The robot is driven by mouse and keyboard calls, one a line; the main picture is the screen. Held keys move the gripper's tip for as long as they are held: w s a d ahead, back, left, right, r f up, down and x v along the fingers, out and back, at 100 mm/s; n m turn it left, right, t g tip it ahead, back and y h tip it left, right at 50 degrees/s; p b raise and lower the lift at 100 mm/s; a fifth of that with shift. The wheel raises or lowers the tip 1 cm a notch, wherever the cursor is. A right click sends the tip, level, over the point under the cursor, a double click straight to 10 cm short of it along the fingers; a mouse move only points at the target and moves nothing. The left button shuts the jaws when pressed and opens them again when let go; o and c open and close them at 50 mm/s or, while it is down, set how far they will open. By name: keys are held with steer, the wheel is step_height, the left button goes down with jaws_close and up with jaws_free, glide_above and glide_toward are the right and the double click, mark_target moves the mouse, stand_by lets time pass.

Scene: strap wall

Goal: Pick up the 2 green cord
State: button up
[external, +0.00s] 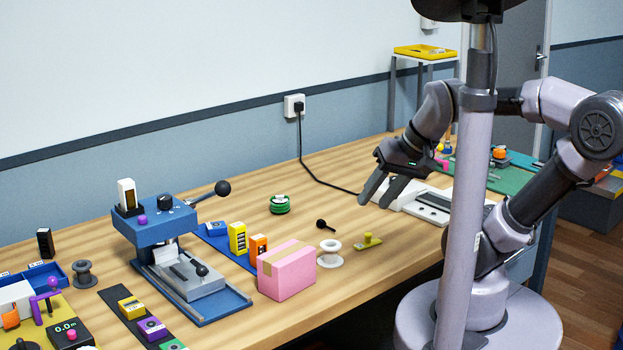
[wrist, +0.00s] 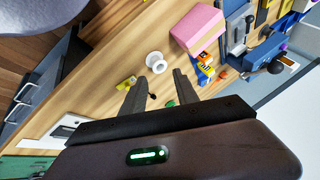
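A round green cord coil (external: 279,204) with a small label on top lies flat on the wooden table, left of my gripper in the external view. In the wrist view a green cord piece (wrist: 170,103) shows between the fingers, mostly hidden by the gripper body. I make out only one coil; whether it holds two cords I cannot tell. My gripper (external: 375,202) is open and empty above the table, in front of the white device. Its two spread fingers (wrist: 159,77) also show in the wrist view. It is clear of the coil.
A pink box (external: 286,272), a white spool (external: 330,255), a yellow-green stamp (external: 368,241) and a black knobbed piece (external: 325,225) stand near the coil. A blue press (external: 160,232) stands left. A black cable (external: 305,165) runs behind. Table around the coil is mostly clear.

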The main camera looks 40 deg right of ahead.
steer(key=o, duration=0.8)
